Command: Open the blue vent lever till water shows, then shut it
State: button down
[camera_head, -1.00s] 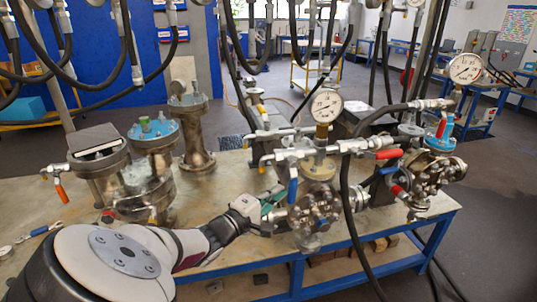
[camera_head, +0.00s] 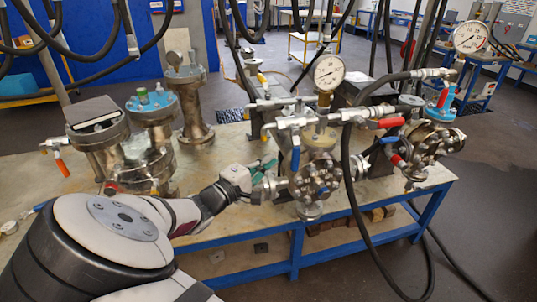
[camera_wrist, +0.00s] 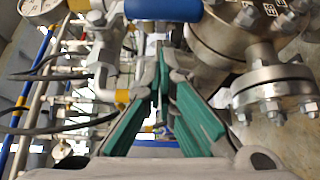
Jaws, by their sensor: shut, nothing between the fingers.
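The blue vent lever (camera_head: 295,160) hangs down from the pipework on the left side of the middle flanged vessel (camera_head: 318,178) in the head view. In the wrist view a blue handle (camera_wrist: 163,9), likely this lever, lies across the top edge, partly cut off. My gripper (camera_head: 273,166), with green-padded fingers, is just left of the lever and apart from it. In the wrist view my gripper (camera_wrist: 161,62) has its fingers converged and empty, below the blue handle. No water is visible at the vent; its outlet cannot be made out.
A pressure gauge (camera_head: 328,71) stands above the middle vessel, with a red-handled valve (camera_head: 391,123) to its right. Black hoses hang in front of the vessels. More vessels (camera_head: 149,120) stand at the left of the bench (camera_head: 222,143). Bare bench top lies behind my gripper.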

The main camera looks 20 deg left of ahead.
jog(key=b+v, duration=0.1)
jog(key=v, duration=0.9)
jog(key=d+r+m+g, duration=0.35)
jog(key=d+g, duration=0.25)
jog(key=d, duration=0.8)
jog(key=d+r+m+g, duration=0.2)
jog(key=d+m+g, duration=0.35)
jog(key=d, duration=0.85)
jog(key=s+d+r+m+y, duration=0.2)
jog(key=s+d, duration=0.4)
jog(key=s, duration=0.4)
jog(key=s+d+r+m+y, duration=0.2)
jog(key=s+d+r+y, duration=0.3)
jog(key=s, duration=0.5)
notch_tip(320, 180, up, 3)
jog(key=shift+s+d+f+y, duration=0.15)
jog(key=shift+s+d+y, duration=0.15)
jog(key=shift+d, duration=0.1)
jog(key=c, duration=2.4)
grip_release()
